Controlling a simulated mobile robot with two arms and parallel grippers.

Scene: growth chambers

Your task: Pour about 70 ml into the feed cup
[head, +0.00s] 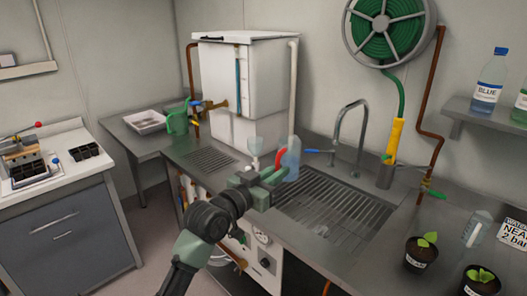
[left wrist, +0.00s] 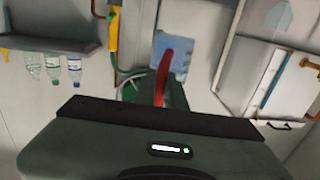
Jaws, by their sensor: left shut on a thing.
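My left gripper (head: 272,182) is shut on a light blue translucent container (head: 291,158), held above the left edge of the sink. The container looks roughly upright in the head view. It also shows beyond the fingers in the left wrist view (left wrist: 178,52), with a red curved part, probably its handle (left wrist: 163,85), at the jaws. The container's liquid level is not clear. My right gripper is not in view.
A sink with a slatted grid (head: 335,212) and a tap (head: 362,125) lies right of my gripper. A clear vessel (head: 477,228) and potted seedlings (head: 421,252) stand at the right. A white tank (head: 240,80) and green watering can (head: 177,118) are behind left.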

